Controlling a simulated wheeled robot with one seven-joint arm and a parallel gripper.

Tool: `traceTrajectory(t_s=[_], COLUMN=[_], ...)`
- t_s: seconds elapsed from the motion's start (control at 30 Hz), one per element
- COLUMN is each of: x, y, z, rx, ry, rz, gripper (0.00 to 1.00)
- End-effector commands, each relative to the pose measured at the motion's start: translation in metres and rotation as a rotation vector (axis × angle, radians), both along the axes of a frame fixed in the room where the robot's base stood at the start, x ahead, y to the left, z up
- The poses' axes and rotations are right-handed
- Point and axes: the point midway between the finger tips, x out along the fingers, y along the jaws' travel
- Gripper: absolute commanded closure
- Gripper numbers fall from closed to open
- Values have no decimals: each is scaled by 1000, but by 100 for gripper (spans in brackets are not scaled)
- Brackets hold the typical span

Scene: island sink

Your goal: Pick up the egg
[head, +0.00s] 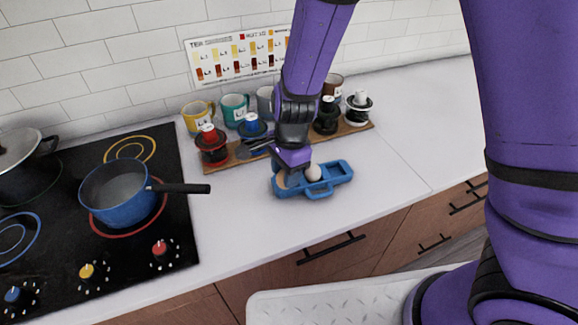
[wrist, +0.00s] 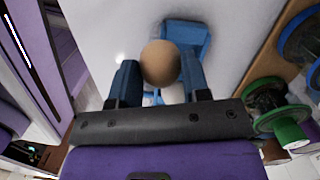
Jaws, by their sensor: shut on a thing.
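A pale tan egg (wrist: 160,63) sits between the two fingers of my gripper (wrist: 160,78) in the wrist view, with a finger on each side of it. In the head view a pale egg (head: 313,172) shows beside my gripper (head: 298,178), over the blue tray (head: 340,174). The fingers are partly hidden there by the purple hand. The blue tray also shows behind the egg in the wrist view (wrist: 190,32). I cannot tell whether the egg still touches the tray.
A wooden rack (head: 222,163) with red, blue and black containers stands behind the tray, with mugs at the wall. A blue pot (head: 115,200) sits on the stove at left, its handle pointing toward the tray. The counter to the right (head: 400,150) is clear.

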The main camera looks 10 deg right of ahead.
Motion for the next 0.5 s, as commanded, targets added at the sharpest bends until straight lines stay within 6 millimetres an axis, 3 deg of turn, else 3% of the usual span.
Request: traceTrajectory(t_s=[0.1, 0.3, 0.5], x=[-32, -78, -106], y=[12, 28, 39], z=[4, 8, 11], rx=[1, 1, 0], ry=[1, 0, 0], rz=[7, 6, 3], gripper=[65, 65, 65])
